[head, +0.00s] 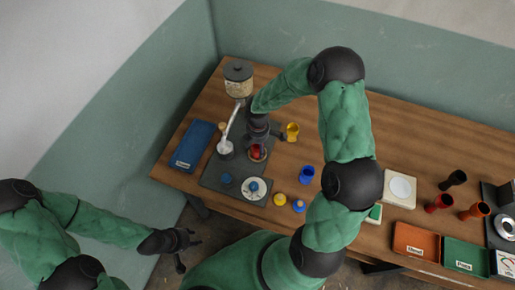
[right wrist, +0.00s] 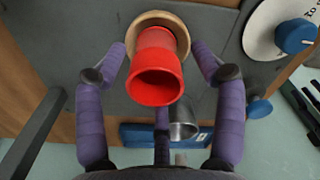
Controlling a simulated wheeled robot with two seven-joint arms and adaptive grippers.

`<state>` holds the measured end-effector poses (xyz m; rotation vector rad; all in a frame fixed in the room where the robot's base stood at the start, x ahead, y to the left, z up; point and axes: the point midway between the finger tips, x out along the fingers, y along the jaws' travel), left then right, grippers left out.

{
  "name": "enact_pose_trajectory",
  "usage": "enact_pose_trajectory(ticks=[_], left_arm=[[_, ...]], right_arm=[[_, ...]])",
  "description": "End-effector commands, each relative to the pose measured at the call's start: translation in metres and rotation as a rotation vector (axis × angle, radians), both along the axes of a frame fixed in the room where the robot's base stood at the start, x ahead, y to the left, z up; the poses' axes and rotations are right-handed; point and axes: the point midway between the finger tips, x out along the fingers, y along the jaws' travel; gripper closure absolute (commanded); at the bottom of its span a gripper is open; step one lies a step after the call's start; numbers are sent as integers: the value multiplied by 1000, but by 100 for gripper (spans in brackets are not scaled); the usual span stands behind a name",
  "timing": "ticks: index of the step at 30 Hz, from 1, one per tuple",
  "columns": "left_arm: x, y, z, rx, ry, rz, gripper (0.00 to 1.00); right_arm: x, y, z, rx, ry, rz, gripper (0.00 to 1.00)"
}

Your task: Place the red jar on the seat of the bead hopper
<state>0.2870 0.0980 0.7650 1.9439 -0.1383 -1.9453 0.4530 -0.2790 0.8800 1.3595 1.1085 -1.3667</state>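The red jar (right wrist: 155,75) stands upright on a round wooden ring (right wrist: 183,30) on the dark grey board; its open mouth faces the camera. In the head view the jar (head: 256,152) is partly covered by my right gripper (head: 258,143). In the right wrist view my right gripper (right wrist: 160,52) is open, with one finger on each side of the jar and a gap visible on both sides. The bead hopper (head: 239,80) stands at the back of the board, its pale chute running down to a metal cup (head: 226,148). My left gripper (head: 187,248) is open and empty, off the table's front edge.
A blue tray (head: 193,145) lies left of the board. A white dial (head: 262,196) with a blue knob is at the board's front. A yellow cup (head: 292,132) and blue cup (head: 306,175) stand to the right. A white-topped scale (head: 386,196) and other cups stand farther right.

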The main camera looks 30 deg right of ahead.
Motion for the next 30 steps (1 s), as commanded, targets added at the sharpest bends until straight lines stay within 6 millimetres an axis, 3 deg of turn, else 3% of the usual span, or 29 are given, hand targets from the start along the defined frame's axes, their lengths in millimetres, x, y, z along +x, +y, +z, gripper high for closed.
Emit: enact_pose_trajectory(ticks=[1, 6, 12, 18, 30], left_arm=[[0, 0, 5, 0, 0, 0, 60], [0, 0, 12, 0, 0, 0, 60], [0, 0, 17, 0, 0, 0, 60], [0, 0, 19, 0, 0, 0, 60], [0, 0, 19, 0, 0, 0, 60]], right_arm=[[1, 0, 15, -2, -4, 1, 32], [2, 0, 49, -1, -7, 1, 32], [3, -1, 78, -2, -8, 1, 32], [2, -1, 89, -1, -6, 1, 32], [3, -1, 90, -1, -7, 1, 32]])
